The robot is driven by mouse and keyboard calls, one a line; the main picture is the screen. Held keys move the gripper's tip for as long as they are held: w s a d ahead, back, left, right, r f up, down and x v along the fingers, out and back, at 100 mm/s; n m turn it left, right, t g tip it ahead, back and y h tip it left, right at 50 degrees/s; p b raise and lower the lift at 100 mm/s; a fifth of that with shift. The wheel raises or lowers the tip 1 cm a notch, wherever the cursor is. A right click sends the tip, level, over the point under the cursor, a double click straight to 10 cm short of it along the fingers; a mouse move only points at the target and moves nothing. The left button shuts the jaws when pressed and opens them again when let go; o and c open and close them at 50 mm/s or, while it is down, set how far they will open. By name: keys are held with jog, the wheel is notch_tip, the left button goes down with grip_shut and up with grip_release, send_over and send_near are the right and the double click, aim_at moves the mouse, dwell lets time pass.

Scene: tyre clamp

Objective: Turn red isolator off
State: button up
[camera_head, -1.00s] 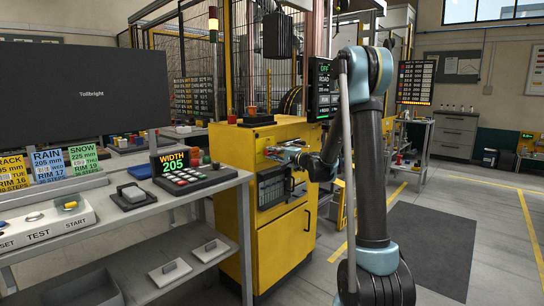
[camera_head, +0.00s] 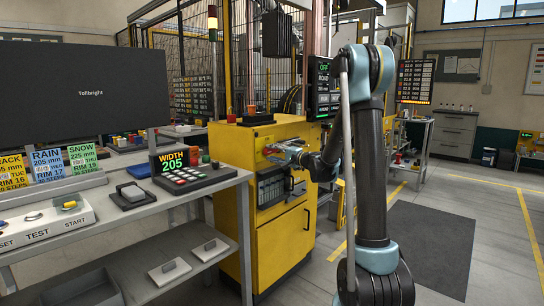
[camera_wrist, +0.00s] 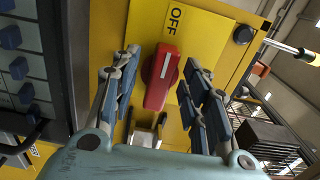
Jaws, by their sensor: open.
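The red isolator handle (camera_wrist: 162,78) is on a yellow panel in the wrist view, with a pale stripe along it. A yellow label reading OFF (camera_wrist: 174,18) is above it in the picture. My gripper (camera_wrist: 160,82) is open, with one finger on each side of the handle. A gap shows between the handle and each finger, and I cannot tell the depth between them.
A dark grid of blue parts (camera_wrist: 18,65) lies left of my gripper in the wrist view. A black round knob (camera_wrist: 243,34) is on the panel to the right. In the head view, a bench with a keypad (camera_head: 190,177) stands left of the cabinet. The floor at right is open.

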jog(key=v, duration=1.1)
jog(key=shift+f, duration=0.1)
jog(key=s+d+f+n+g+h, duration=0.2)
jog(key=s+d+f+h, duration=0.15)
jog(key=s, duration=0.75)
jog(key=s+d+f+n+g+h, duration=0.2)
jog(key=s+f+g+h, duration=0.15)
jog(key=s, duration=0.75)
jog(key=s+d+f+n+g+h, duration=0.25)
jog(key=s+f, duration=0.25)
jog(key=s, duration=0.5)
jog(key=s+d+f+n+h, duration=0.1)
jog(key=s+d+f+h, duration=0.3)
jog(key=s+d, duration=0.6)
jog(key=shift+s+f+g+h, duration=0.4)
jog(key=shift+s+f, duration=0.5)
jog(key=shift+s, duration=0.3)
jog(key=shift+w+d, duration=0.1)
jog(key=shift+w+f, duration=0.2)
jog(key=shift+w, duration=0.15)
